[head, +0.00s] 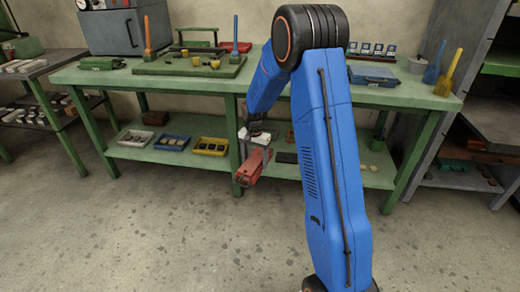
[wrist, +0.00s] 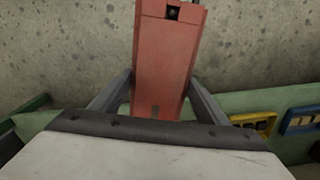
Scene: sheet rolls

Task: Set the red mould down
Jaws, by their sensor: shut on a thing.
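The red mould (head: 252,167) is a long reddish block held in my gripper (head: 262,150), in front of the green workbench's lower shelf in the head view. In the wrist view the red mould (wrist: 165,60) runs up the middle of the picture, with my gripper's (wrist: 160,95) two grey fingers closed on its sides. It hangs over the concrete floor, clear of the shelf as far as I can see. Its far end shows a small dark square notch.
The green workbench top (head: 130,80) carries a green board, orange and blue tools and a grey oven (head: 112,30). The floor (head: 130,230) in front is clear.

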